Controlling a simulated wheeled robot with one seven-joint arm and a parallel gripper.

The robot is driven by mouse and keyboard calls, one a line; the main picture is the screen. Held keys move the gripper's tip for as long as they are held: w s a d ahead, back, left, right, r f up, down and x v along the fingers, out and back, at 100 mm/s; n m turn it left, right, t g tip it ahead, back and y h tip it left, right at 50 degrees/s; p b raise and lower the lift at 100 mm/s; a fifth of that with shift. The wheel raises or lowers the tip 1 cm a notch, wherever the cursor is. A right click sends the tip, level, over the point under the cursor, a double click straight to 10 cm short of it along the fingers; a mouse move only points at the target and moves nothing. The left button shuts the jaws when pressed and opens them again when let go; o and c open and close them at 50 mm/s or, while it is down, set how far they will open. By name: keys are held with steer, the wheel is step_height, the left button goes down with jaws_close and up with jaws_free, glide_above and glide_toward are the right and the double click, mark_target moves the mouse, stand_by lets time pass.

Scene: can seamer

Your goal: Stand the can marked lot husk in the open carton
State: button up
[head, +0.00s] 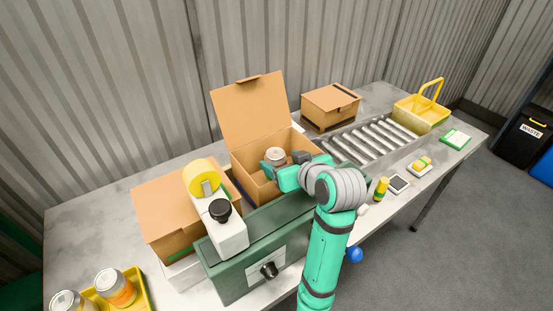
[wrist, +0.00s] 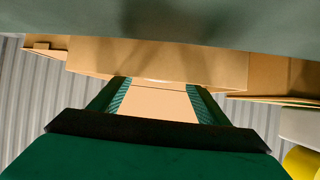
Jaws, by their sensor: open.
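The open carton (head: 250,178) stands mid-table with its lid flap (head: 250,105) raised at the back. A pale can (head: 276,152) shows upright at the carton's opening; its lot mark is not readable and its base is hidden. My gripper (head: 272,166) is right at this can, over the carton's front side. In the wrist view my gripper (wrist: 156,98) has its fingers apart, with tan board between and beyond them. A blurred grey-green surface fills the top there, and I cannot tell what it is. Whether the fingers touch the can is not clear.
A green machine (head: 265,260) with a knob and a yellow roll (head: 202,177) stands in front. Two cans (head: 115,287) sit in a yellow tray (head: 147,284) at front left. A closed box (head: 330,105), a roller conveyor (head: 375,140) and a yellow basket (head: 425,105) lie right.

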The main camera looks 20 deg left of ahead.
steer(key=v, duration=0.7)
stand_by(0.3)
